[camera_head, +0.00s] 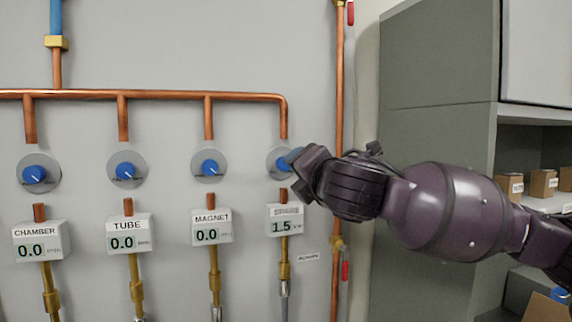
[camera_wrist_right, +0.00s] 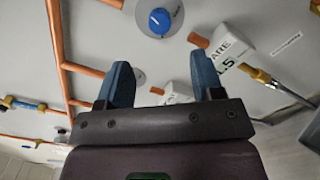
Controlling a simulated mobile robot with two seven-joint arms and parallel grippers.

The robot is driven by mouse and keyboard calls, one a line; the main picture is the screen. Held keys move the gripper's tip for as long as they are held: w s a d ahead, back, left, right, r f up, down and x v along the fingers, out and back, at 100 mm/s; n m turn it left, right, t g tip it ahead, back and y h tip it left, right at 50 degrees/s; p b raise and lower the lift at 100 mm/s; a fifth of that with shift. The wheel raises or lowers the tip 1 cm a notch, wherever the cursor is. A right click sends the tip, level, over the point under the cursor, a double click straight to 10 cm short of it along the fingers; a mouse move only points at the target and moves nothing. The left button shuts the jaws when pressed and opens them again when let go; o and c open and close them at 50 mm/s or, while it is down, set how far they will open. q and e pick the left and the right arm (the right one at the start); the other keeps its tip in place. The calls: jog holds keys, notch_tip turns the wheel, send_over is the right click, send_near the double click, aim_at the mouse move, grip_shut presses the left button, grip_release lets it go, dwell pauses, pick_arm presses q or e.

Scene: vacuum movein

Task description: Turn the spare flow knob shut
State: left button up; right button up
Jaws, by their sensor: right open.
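The spare flow knob (camera_head: 282,164) is blue on a grey round dial, at the right end of the row, partly hidden by my right gripper (camera_head: 296,162). Its display box (camera_head: 287,220) below reads 1.5. In the wrist view the spare knob (camera_wrist_right: 159,21) shows clearly beyond the fingertips, between their lines. My right gripper (camera_wrist_right: 162,75) is open there, its two blue fingers apart with nothing between them. I cannot tell if a finger touches the knob. My left gripper is not in view.
The chamber knob (camera_head: 34,174), tube knob (camera_head: 126,171) and magnet knob (camera_head: 209,166) are to the left, their displays reading 0.0. A copper manifold pipe (camera_head: 165,96) runs above. A vertical copper pipe (camera_head: 338,100) stands just right of the spare knob. A grey cabinet (camera_head: 437,150) stands farther right.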

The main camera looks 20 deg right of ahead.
jog(key=w+p, duration=0.1)
jog(key=w, duration=0.3)
jog(key=w+p, duration=0.1)
jog(key=w, duration=0.4)
jog(key=shift+w+a, duration=0.2)
jog(key=shift+w, duration=0.1)
jog(key=c, duration=0.9)
